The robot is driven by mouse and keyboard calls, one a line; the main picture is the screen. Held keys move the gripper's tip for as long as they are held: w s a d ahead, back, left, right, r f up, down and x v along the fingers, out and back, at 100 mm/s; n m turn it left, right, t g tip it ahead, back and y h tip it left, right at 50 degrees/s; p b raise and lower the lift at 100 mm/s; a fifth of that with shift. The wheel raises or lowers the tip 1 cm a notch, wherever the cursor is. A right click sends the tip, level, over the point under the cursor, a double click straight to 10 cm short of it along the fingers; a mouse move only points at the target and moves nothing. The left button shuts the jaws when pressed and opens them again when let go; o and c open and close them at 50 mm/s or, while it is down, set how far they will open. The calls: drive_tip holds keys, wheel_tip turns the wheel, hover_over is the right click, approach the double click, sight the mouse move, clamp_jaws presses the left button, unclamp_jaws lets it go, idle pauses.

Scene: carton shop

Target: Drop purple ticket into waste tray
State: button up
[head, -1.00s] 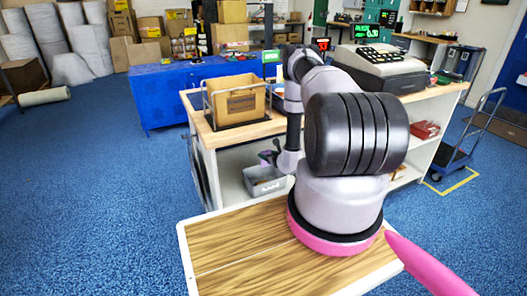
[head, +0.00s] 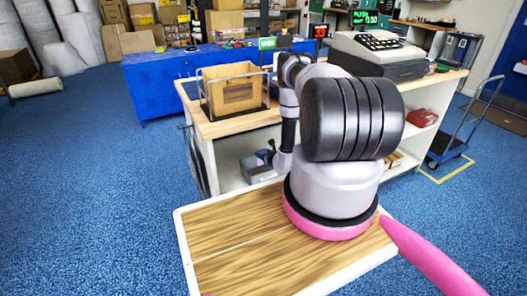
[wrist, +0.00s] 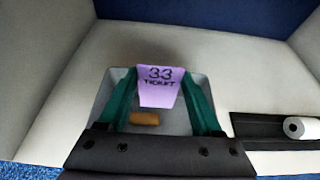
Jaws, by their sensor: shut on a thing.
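The purple ticket (wrist: 160,88), marked "33 TICKET", is pinched between the green fingers of my gripper (wrist: 159,78) in the wrist view. The grey waste tray (wrist: 107,86) lies beyond and below it, and the ticket appears over the tray's opening. A short brown roll (wrist: 145,119) lies in the tray. In the head view the waste tray (head: 255,174) sits on the counter's lower shelf, with my gripper (head: 266,157) at it. The ticket is small and hard to make out there.
White shelf walls enclose the tray. A dark holder with a white roll (wrist: 299,127) is to its right in the wrist view. On the counter top (head: 235,124) above stand a cardboard carton (head: 232,92) in a frame and a cash register (head: 378,57).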

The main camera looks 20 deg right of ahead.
drive_tip(key=shift+f, duration=0.1)
drive_tip(key=o, duration=0.9)
drive_tip(key=v, duration=1)
drive_tip(key=shift+s, duration=0.35)
